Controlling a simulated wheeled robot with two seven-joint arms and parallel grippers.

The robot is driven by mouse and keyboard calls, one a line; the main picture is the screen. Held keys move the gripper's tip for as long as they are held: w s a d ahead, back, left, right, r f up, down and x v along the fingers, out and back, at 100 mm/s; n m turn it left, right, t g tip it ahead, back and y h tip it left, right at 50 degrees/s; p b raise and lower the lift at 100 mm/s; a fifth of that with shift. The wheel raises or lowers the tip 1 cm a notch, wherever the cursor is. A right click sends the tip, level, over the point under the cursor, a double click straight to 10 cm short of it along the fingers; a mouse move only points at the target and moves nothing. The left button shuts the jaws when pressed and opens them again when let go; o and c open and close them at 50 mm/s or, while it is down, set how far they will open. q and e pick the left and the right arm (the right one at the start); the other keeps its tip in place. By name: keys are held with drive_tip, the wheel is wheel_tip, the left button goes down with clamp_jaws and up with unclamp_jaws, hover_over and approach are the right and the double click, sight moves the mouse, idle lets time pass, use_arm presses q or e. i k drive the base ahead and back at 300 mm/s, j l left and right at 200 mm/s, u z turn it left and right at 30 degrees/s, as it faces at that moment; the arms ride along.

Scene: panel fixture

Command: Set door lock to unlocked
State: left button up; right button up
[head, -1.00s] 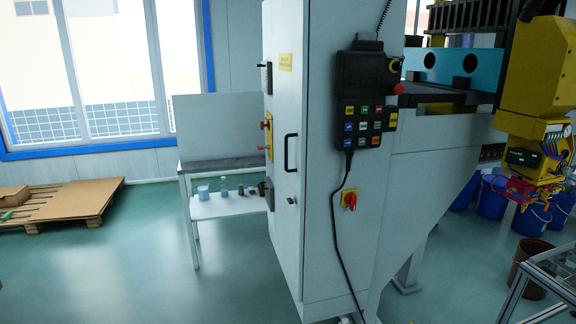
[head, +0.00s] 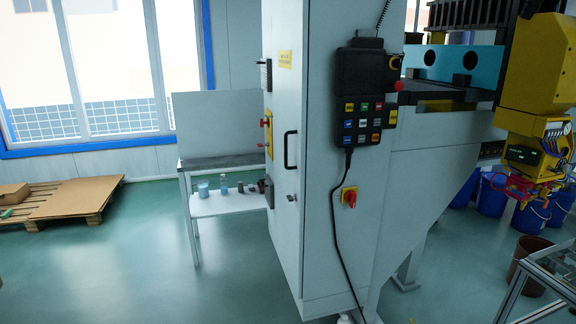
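A tall grey cabinet (head: 310,250) stands in the middle of the head view. Its narrow door face carries a black vertical handle (head: 290,150). A small dark door lock (head: 291,198) sits just below the handle; it is too small to tell which way it is turned. A red and yellow rotary switch (head: 349,197) is on the cabinet's wider side face. Neither of my grippers can be made out in this view.
A black pendant with coloured buttons (head: 362,95) hangs on the cabinet, its cable running down. A small table (head: 215,160) stands behind at left. Yellow machinery (head: 535,70) is at right, with blue buckets (head: 491,195) below.

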sight(290, 198)
drive_tip(key=j+z, duration=0.1)
drive_tip(key=z, duration=0.35)
drive_tip(key=i+j+z, duration=0.1)
drive_tip(key=z, duration=0.35)
drive_tip(key=i+j+z, duration=0.1)
drive_tip(key=j+z, duration=0.25)
drive_tip(key=j, duration=0.55)
drive_tip(key=j+z, duration=0.3)
drive_tip(key=j, duration=0.65)
drive_tip(key=k+j+z, duration=0.15)
drive_tip(key=j+z, duration=0.2)
drive_tip(key=j, duration=0.55)
